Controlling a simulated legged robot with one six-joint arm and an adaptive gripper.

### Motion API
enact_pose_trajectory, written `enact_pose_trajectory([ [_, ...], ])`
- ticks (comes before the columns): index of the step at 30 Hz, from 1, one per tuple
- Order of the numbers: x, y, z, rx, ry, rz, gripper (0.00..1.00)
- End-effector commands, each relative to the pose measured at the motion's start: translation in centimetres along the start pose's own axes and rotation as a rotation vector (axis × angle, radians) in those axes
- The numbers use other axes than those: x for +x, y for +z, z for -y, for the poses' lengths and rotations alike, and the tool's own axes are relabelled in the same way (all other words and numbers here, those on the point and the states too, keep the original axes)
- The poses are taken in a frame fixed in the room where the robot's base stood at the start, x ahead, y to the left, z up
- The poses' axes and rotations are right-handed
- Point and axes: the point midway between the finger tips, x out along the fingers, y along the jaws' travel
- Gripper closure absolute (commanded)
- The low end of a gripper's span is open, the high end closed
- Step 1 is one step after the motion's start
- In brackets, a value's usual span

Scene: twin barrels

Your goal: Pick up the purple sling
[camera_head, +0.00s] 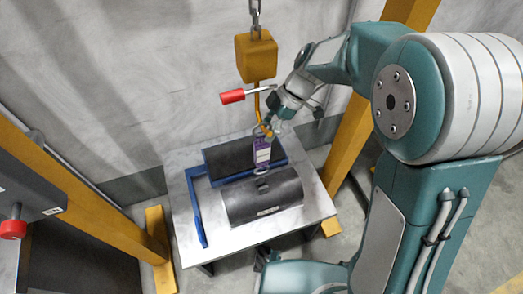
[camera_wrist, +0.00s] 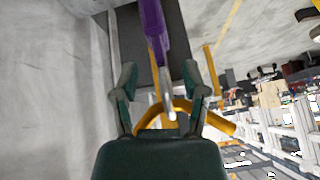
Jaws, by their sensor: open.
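The purple sling (camera_head: 262,152) hangs upright below the yellow crane hook (camera_head: 257,103), with a metal ring at its top and another near the black barrel (camera_head: 262,196). In the wrist view the sling (camera_wrist: 153,22) runs away from me, and its metal ring (camera_wrist: 167,92) lies between my fingers. My gripper (camera_head: 268,128) is at the hook and the sling's upper end. In the wrist view my gripper (camera_wrist: 160,78) is open, with one finger on each side of the ring. The curved hook (camera_wrist: 215,122) passes close to my palm. I cannot tell whether the fingers touch the ring.
The barrel lies on a grey table (camera_head: 310,190) with a blue frame (camera_head: 196,215) and a dark slab behind it. A red-handled lever (camera_head: 232,97) sticks out beside the hook. Yellow posts (camera_head: 350,140) stand at both sides. A grey wall is behind.

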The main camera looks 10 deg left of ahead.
Motion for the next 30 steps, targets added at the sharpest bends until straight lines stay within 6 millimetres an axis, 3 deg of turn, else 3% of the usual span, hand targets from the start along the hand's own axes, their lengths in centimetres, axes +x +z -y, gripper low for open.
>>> enact_pose_trajectory([
  [4,1.7,0.0,0.0,0.0,-0.001,-0.001,0.43],
  [11,1.9,0.0,0.0,0.0,0.001,0.0,0.43],
  [12,1.9,0.0,0.0,0.0,0.001,0.0,0.47],
  [14,1.9,0.0,0.0,0.0,0.001,0.0,0.74],
  [15,1.9,0.0,0.0,0.0,0.001,0.0,0.92],
  [16,1.9,0.0,0.0,0.0,0.001,0.0,1.0],
  [30,1.8,0.0,0.0,0.001,0.002,0.0,1.0],
])
